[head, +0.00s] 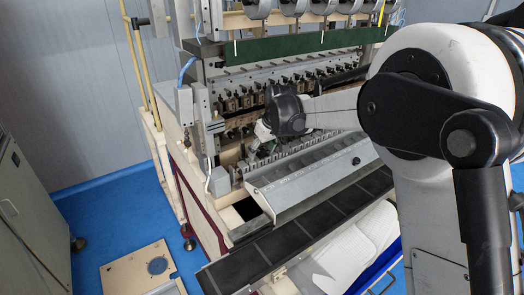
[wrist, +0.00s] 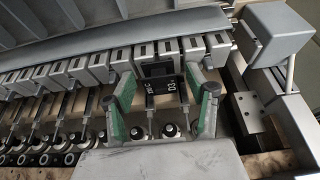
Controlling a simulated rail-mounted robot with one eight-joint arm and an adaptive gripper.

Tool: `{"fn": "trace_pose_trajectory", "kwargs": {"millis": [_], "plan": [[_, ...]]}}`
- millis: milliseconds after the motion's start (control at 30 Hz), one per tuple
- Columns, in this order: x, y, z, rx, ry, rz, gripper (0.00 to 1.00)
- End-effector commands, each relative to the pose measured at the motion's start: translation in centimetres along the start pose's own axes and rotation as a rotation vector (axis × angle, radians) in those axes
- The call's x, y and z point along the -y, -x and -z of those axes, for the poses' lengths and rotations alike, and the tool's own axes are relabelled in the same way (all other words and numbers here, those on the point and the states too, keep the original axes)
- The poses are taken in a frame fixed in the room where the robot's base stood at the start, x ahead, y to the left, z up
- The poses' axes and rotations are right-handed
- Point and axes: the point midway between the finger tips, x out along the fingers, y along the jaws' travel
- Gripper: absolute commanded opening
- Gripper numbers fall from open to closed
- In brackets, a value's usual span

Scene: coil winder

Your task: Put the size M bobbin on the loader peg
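My gripper (wrist: 160,88) has its two green-padded fingers spread apart over the machine's front row of grey blocks (wrist: 62,72). Between and beyond the fingers are a dark square part (wrist: 157,69) and two black labelled parts (wrist: 168,92). They appear to belong to the row, and I see no grip on them. In the head view my gripper (head: 260,146) is low at the left end of the coil winder (head: 290,80), partly hidden by my wrist. I cannot make out the size M bobbin or tell which part is the loader peg.
A sloping grey cover (head: 310,175) and a dark segmented strip (head: 285,240) run along the winder's front. A grey box (wrist: 275,32) and metal rail stand close right of my gripper in the wrist view. A beige plate (head: 140,272) lies at lower left.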

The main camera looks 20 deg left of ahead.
Motion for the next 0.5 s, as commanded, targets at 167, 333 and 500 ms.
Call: {"fn": "trace_pose_trajectory", "kwargs": {"millis": [167, 333, 500], "plan": [[0.0, 0.0, 0.0, 0.0, 0.0, 0.0, 0.52], [0.0, 0.6, 0.0, 0.0, 0.0, 0.0, 0.52], [0.0, 3.0, 0.0, 0.0, 0.0, 0.0, 0.52]]}}
